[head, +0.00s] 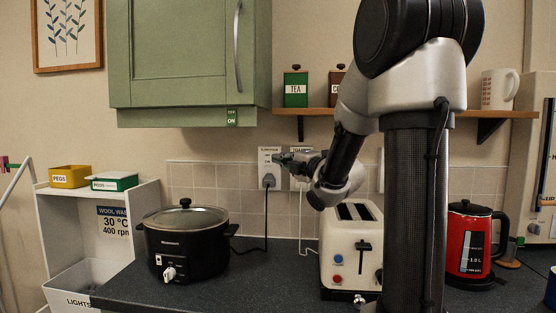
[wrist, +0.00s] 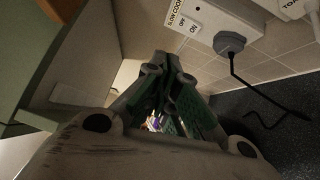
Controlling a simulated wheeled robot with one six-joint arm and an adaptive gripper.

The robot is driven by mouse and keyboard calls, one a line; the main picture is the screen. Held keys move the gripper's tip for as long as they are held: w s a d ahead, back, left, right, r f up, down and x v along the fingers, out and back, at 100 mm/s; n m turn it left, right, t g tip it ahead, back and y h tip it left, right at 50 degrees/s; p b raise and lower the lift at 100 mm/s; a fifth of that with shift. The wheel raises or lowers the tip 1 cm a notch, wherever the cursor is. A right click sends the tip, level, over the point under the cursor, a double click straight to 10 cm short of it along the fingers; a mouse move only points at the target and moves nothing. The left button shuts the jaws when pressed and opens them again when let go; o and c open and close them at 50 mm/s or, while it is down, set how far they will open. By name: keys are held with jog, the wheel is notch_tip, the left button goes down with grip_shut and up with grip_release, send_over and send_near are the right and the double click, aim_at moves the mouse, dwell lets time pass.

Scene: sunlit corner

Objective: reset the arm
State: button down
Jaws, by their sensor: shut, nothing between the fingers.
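My gripper (head: 284,160) is shut and empty at the end of my raised arm, in front of the tiled wall by the wall sockets. Its closed fingers also show in the wrist view (wrist: 168,85). The slow cooker socket (head: 268,156) is just left of the fingers in the head view, with a grey plug (head: 269,181) in it. In the wrist view the socket (wrist: 205,20) and the plug (wrist: 230,43) lie up and right of the fingers. I cannot tell whether the fingertips touch the socket plate. A second socket is partly hidden by my gripper.
A black slow cooker (head: 182,245) stands on the dark worktop (head: 230,293). A cream toaster (head: 345,250) is below my arm, and a red kettle (head: 472,243) is to the right. A green cupboard (head: 180,55) and a shelf (head: 310,112) with tins hang above.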

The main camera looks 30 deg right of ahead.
dwell(0.5)
jog(key=s+a+f+m+g+h, duration=0.1)
jog(key=s+f+m+g, duration=0.3)
jog(key=s+m, duration=0.3)
jog(key=s+a+f+m+g+h, duration=0.1)
jog(key=s+f+m+g, duration=0.4)
jog(key=s, duration=1)
jog(key=s+a+f+m+g+h, duration=0.1)
jog(key=s+a+f+m+g, duration=0.2)
jog(key=s+m, duration=0.6)
notch_tip(320, 180, down, 2)
jog(key=shift+s+f+g+h, duration=0.2)
jog(key=shift+s+g+h, duration=0.1)
jog(key=shift+s+g, duration=0.85)
